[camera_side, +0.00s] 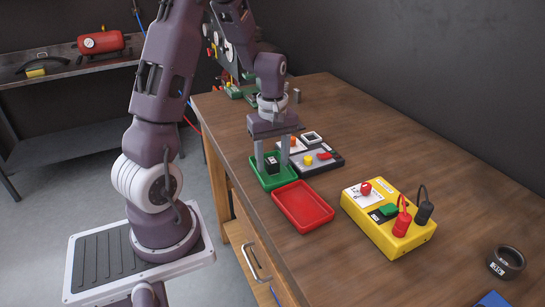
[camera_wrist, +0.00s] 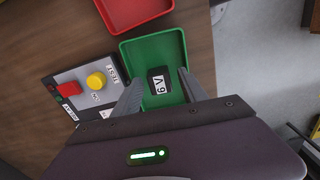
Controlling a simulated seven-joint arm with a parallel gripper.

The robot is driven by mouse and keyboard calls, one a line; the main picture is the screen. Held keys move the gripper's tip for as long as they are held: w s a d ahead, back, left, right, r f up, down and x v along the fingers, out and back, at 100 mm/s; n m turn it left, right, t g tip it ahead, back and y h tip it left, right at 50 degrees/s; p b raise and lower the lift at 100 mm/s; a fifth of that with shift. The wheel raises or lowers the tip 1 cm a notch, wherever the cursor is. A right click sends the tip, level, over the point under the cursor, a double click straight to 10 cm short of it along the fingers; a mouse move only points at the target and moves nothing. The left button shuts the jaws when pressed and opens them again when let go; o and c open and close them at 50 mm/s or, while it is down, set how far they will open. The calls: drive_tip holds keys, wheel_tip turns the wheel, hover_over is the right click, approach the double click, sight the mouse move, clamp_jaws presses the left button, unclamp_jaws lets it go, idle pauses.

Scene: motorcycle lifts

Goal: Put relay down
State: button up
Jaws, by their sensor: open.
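The relay (camera_wrist: 158,82) is a small black block with a white label on top. It sits in the green tray (camera_wrist: 133,50), and it also shows in the side view (camera_side: 272,165). My gripper (camera_side: 273,170) points down over the green tray (camera_side: 268,181). Its fingers are open, one on each side of the relay. In the wrist view a gap shows between the relay and each fingertip. The floor of the tray near my palm is hidden by the gripper.
An empty red tray (camera_side: 303,206) stands in front of the green one. A grey panel with red and yellow buttons (camera_side: 318,157) is close on the right. A yellow tester (camera_side: 388,218) with red and black plugs stands farther right. The table's left edge is near the green tray.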

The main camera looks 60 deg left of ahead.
sight(274, 162)
wheel_tip(274, 162, up, 13)
drive_tip(key=s+d+r+m+t, duration=0.2)
drive_tip(key=s+d+m, duration=0.5)
drive_tip(key=d+m, duration=0.1)
drive_tip(key=s+d+r+m+t, duration=0.2)
drive_tip(key=s+d+m+t, duration=0.1)
drive_tip(key=s+d+m, duration=0.4)
drive_tip(key=d+m, duration=0.2)
drive_tip(key=d, duration=0.1)
drive_tip(key=shift+d+r+t, duration=0.2)
drive_tip(key=shift+r+t, duration=0.1)
drive_tip(key=shift+r, duration=0.1)
